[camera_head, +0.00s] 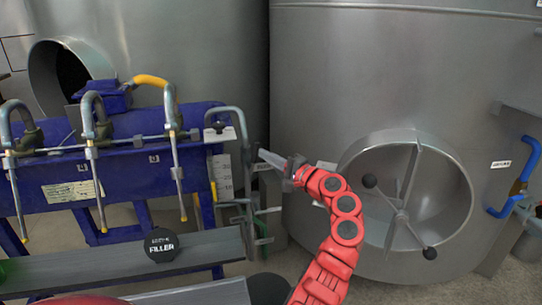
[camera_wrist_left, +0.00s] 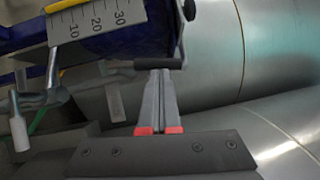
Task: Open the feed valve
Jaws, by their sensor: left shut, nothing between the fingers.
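My left gripper (camera_head: 266,155) reaches up from the bottom middle, at the right end of the blue filler (camera_head: 125,185). Its fingers are shut with nothing between them. In the left wrist view the closed fingertips (camera_wrist_left: 158,74) are at a short dark bar (camera_wrist_left: 158,63); I cannot tell whether they touch it. A grey bent pipe (camera_head: 240,125) with small fittings runs down just left of the gripper. A blue-handled valve (camera_head: 523,180) sits on the tank at the far right, well away from the gripper. I cannot read which fitting is the feed valve. My right gripper is out of view.
Several filler spouts (camera_head: 172,120) with clamps hang along the blue frame. A large steel tank (camera_head: 340,70) stands behind, with a round hatch (camera_head: 440,190) and spoked handle right of my arm. A black disc marked FILLER (camera_head: 161,245) stands by a grey ledge (camera_head: 80,268).

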